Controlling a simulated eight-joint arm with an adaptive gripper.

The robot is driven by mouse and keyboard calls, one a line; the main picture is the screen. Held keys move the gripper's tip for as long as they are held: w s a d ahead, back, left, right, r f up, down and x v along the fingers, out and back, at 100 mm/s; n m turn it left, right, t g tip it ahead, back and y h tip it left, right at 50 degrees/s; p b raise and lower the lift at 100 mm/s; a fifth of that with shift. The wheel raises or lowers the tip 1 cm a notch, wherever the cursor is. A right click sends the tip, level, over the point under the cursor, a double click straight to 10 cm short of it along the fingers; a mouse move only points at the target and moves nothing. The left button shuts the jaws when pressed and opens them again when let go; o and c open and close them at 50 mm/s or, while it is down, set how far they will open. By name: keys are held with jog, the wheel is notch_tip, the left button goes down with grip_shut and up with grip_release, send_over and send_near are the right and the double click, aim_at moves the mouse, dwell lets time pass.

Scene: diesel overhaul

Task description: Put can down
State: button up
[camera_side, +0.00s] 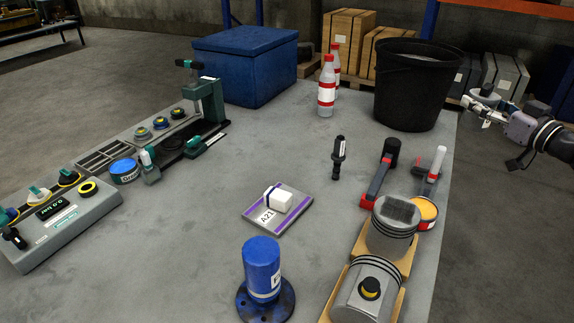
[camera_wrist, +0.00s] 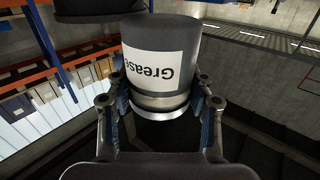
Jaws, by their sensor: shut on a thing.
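A dark grey can (camera_wrist: 187,60) with a white "Grease" label fills the middle of the wrist view. The label reads upside down there, and a silver band rings the can's near end. My gripper (camera_wrist: 162,92) is shut on the can, with one finger on each side. In the side view my gripper (camera_side: 482,108) is at the right, near the black bucket and off the table's right edge. The can is small and hard to make out there. The grey table (camera_side: 195,225) is below and to the left.
A black bucket (camera_side: 412,100) stands at the table's back right. Red-capped bottles (camera_side: 326,90), a blue crate (camera_side: 246,70), a labelled tray (camera_side: 262,214), pistons (camera_side: 366,292) and a blue cylinder (camera_side: 261,270) also stand there. Clear table lies left of the tray.

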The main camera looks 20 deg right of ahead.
jog(key=w+d+f+n+y, duration=0.1)
jog(key=w+d+f+y, duration=0.1)
jog(key=w+d+f, duration=0.3)
jog(key=w+d+f+n+g+y, duration=0.1)
jog(key=w+d+f, duration=0.4)
jog(key=d, duration=0.6)
jog(key=shift+d+f+n+y, duration=0.35)
jog(key=shift+n+y, duration=0.35)
jog(key=shift+y, duration=0.4)
jog(key=shift+w, duration=0.1)
jog(key=w+a+f, duration=0.4)
jog(key=w+a, duration=0.1)
jog(key=w+a+f, duration=0.3)
jog(key=shift+w+f, duration=0.1)
jog(key=shift+w, duration=0.15)
jog(key=shift+f, duration=1.65)
jog(key=shift+f, duration=0.15)
jog(key=o, duration=1.3)
jog(key=shift+f, duration=0.1)
